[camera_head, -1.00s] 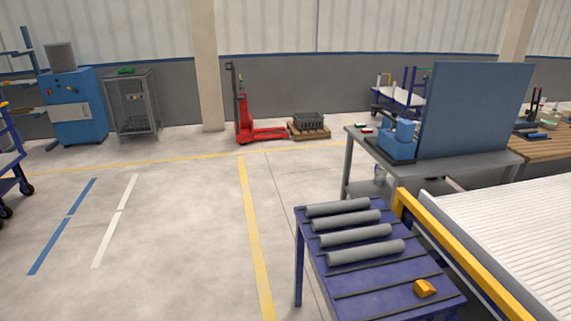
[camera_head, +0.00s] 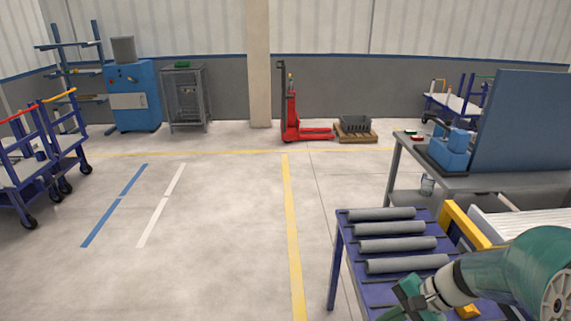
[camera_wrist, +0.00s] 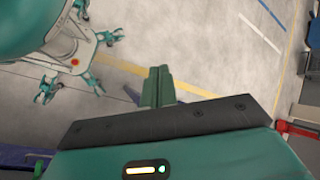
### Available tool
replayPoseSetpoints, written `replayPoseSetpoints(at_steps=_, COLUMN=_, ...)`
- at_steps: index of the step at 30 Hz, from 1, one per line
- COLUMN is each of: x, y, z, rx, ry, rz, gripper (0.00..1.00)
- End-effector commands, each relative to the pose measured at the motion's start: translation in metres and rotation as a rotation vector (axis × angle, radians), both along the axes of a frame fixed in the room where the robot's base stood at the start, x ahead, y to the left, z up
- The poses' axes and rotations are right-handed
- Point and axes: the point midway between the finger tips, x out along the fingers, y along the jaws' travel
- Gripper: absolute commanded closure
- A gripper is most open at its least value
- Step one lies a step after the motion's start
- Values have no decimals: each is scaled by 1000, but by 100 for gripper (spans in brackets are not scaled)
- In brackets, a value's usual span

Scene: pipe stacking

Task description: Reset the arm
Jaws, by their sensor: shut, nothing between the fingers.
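My gripper (camera_wrist: 159,74) is shut and empty in the wrist view, its two green fingers together over the grey floor. In the head view my arm reaches in from the lower right corner. Its green end hangs low at the front of the purple table and hides part of it. Several grey pipes (camera_head: 385,229) lie side by side on the purple table (camera_head: 352,266), apart from each other. A small yellow-orange block (camera_head: 467,311) shows partly behind my arm near the table's front.
A yellow rail (camera_head: 464,224) and white ribbed surface (camera_head: 515,224) lie right of the table. A grey workbench (camera_head: 400,165) with a blue panel (camera_head: 530,120) stands behind. A red pallet truck (camera_head: 291,118) stands by the wall. Blue carts are at left; the middle floor is clear.

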Motion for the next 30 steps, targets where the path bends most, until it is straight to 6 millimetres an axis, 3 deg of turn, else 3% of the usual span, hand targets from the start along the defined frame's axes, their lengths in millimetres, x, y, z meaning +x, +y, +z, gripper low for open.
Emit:
replayPoseSetpoints(at_steps=6, x=-23, y=31, z=45, rx=-269, ry=-126, rz=241, gripper=100)
replayPoseSetpoints(at_steps=18, x=-67, y=62, z=120, rx=-709, ry=-455, rz=577, gripper=100)
replayPoseSetpoints(at_steps=24, x=-80, y=67, z=143, rx=-838, ry=-590, rz=656, gripper=100)
replayPoseSetpoints(at_steps=30, x=-83, y=67, z=147, rx=-863, ry=-614, rz=670, gripper=100)
